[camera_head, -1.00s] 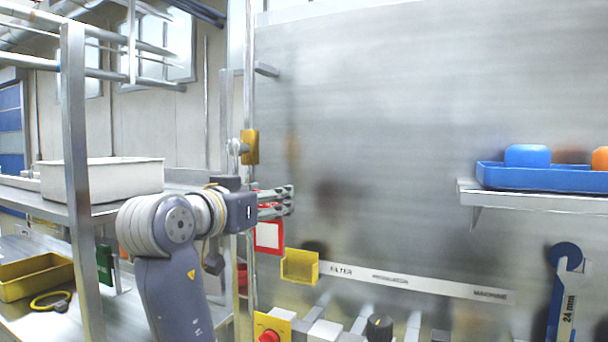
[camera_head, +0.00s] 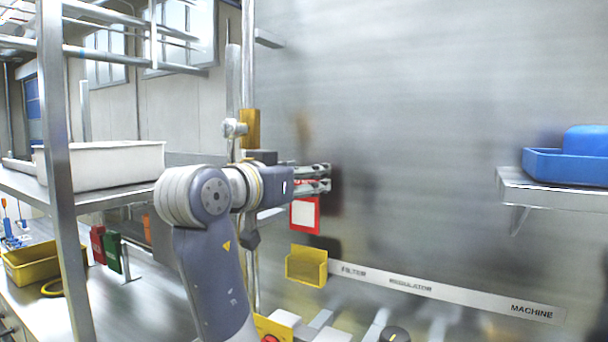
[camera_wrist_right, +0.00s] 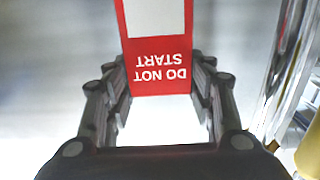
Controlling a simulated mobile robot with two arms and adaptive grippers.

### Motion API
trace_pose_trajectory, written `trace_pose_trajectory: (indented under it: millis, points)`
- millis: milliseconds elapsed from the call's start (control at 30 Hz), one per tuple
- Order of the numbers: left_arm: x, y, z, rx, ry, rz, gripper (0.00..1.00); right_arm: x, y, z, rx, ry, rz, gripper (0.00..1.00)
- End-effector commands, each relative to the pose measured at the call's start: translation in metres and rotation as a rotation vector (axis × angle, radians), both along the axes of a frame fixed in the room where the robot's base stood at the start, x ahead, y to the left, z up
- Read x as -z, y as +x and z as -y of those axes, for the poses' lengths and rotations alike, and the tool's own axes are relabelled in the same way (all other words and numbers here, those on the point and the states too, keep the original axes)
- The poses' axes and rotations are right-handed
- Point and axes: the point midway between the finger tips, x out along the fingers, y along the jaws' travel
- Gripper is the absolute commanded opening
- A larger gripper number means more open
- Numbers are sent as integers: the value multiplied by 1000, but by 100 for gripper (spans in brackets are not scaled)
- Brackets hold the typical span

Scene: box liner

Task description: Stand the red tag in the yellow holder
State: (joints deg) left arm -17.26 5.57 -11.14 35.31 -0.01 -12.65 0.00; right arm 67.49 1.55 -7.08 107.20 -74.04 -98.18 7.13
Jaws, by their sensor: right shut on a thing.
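The red tag (camera_head: 305,214) has a white panel and hangs from my right gripper (camera_head: 325,178). In the right wrist view the tag (camera_wrist_right: 158,50) reads "DO NOT START" upside down, and it sits between the two fingers of my right gripper (camera_wrist_right: 160,78). The gripper is shut on it. The yellow holder (camera_head: 306,267) is a small open-topped pocket at the metal wall panel. The tag is above the holder in the picture and apart from it; depth between them is hard to tell. My left gripper is not in view.
A label strip (camera_head: 440,292) runs right of the holder, with knobs and fittings below. A vertical pole with a yellow block (camera_head: 250,128) stands left of the tag. A shelf with a blue tray (camera_head: 565,167) is at right. Red (camera_head: 97,244) and green (camera_head: 113,252) tags stand lower left.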

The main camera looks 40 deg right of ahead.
Motion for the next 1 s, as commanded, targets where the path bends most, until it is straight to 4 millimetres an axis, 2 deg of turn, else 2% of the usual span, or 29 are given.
trace_pose_trajectory:
  millis: [133, 433, 1000]
  points:
    - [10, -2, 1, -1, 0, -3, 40, 13, 0, 1, 1, 0, 0, 32]
    - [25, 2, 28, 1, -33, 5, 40, 36, 0, 0, 0, 0, -2, 32]
    - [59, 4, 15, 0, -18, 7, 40, 74, 0, 0, -1, 1, 0, 32]
